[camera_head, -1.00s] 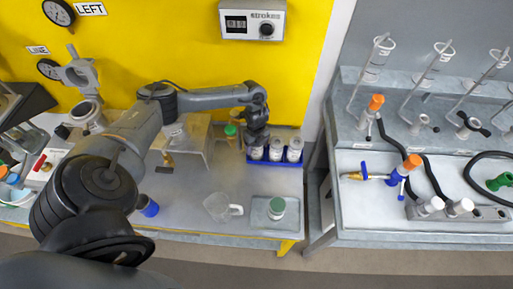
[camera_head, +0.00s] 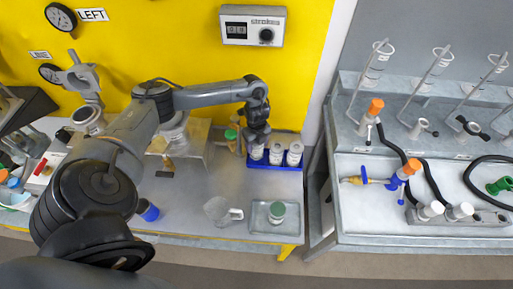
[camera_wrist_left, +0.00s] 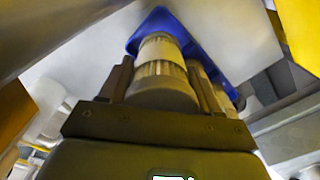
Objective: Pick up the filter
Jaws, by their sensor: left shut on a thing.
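Three white cylindrical filters stand in a row in a blue tray (camera_head: 290,166) at the back of the left table. My left gripper (camera_head: 257,142) is shut on the leftmost filter (camera_head: 257,155), from above. In the left wrist view this filter (camera_wrist_left: 161,72) sits upright between the two fingers (camera_wrist_left: 160,90), with the blue tray (camera_wrist_left: 160,17) beyond it. I cannot tell whether its far end is clear of the tray. The middle filter (camera_head: 276,156) and the right filter (camera_head: 295,156) stand free beside it. My right gripper is not in view.
A glass beaker (camera_head: 220,211) and a green-capped jar (camera_head: 277,210) on a small tray stand in front. A green-topped bottle (camera_head: 231,138) is just left of the gripper. The yellow wall panel (camera_head: 200,60) rises close behind. A second bench (camera_head: 350,205) stands right across a gap.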

